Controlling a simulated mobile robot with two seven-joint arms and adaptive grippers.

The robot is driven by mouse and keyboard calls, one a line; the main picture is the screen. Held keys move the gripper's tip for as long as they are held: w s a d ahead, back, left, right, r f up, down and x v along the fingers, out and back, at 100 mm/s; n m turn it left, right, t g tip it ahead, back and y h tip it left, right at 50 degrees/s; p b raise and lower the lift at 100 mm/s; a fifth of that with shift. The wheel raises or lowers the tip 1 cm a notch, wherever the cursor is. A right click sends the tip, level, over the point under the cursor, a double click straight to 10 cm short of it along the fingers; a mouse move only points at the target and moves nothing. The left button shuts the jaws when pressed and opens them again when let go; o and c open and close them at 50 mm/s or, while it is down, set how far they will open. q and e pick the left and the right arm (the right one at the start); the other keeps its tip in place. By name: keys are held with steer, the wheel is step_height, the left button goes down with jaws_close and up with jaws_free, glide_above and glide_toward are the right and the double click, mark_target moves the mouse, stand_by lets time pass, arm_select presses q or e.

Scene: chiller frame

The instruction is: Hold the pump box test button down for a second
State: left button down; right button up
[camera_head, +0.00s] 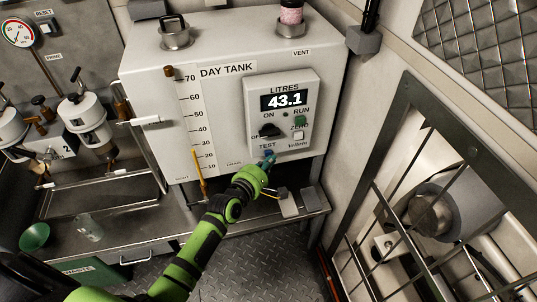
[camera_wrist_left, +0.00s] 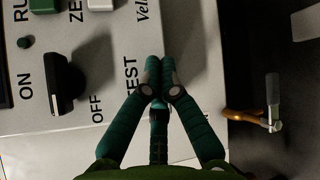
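The pump box (camera_head: 254,98) is a pale grey panel on the front of the day tank (camera_head: 160,100). Its display (camera_head: 284,100) reads 43.1. My left gripper (camera_head: 267,162) is at this spot, fingers pointing at the panel. In the left wrist view the fingertips (camera_wrist_left: 160,64) meet beside the TEST lettering and cover the button. I cannot tell whether they touch or press it. My right gripper is out of view.
A black ON/OFF knob (camera_head: 269,130), a green RUN button (camera_head: 300,119) and a white ZERO button (camera_head: 298,135) sit close above. A barred guard (camera_head: 400,240) stands at the right.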

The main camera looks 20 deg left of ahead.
arm_select(q)
steer(key=shift+w+a, duration=0.25)
steer(key=shift+w, duration=0.15)
stand_by(2.7)
steer(key=shift+s+d+p, duration=0.45)
steer(key=shift+s+d, duration=0.05)
steer(key=shift+s, duration=0.2)
steer(key=s+d+p, duration=0.1)
steer(key=s+d, duration=0.1)
steer(key=s+p, duration=0.1)
steer(key=s, duration=0.1)
steer(key=shift+s+d+p, duration=0.1)
steer(key=shift+d+p, duration=0.2)
steer(key=shift+d, duration=0.1)
stand_by(0.4)
